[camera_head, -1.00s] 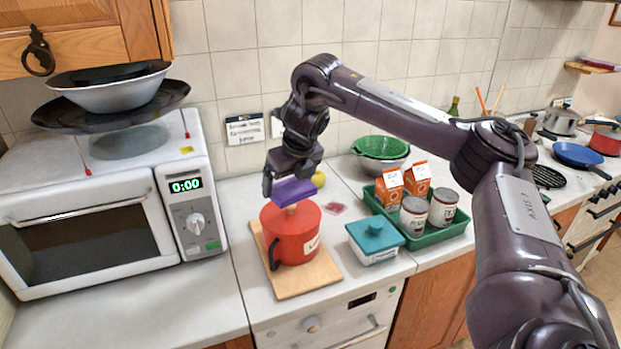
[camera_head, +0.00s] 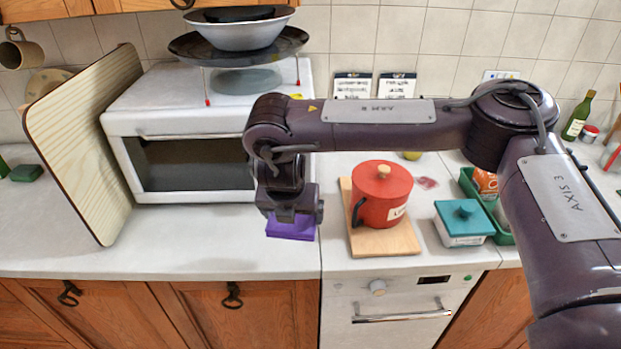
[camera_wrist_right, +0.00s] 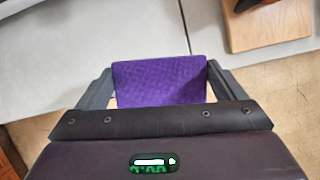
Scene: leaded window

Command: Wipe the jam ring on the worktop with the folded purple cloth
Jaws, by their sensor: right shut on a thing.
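My right gripper (camera_head: 292,210) is shut on the folded purple cloth (camera_head: 291,228) and holds it near the worktop's front edge, left of the red pot. In the right wrist view the cloth (camera_wrist_right: 160,82) lies between both fingers; whether it touches the worktop (camera_head: 170,240) I cannot tell. The jam ring (camera_head: 427,183) is a small reddish smear behind and right of the red pot, well apart from the cloth. My left gripper is not in view.
The red pot (camera_head: 381,195) stands on a wooden board (camera_head: 390,241). A teal-lidded box (camera_head: 464,221) and a green tray (camera_head: 468,181) are to its right. A microwave (camera_head: 190,165) and leaning wooden board (camera_head: 88,140) are left. The front left worktop is clear.

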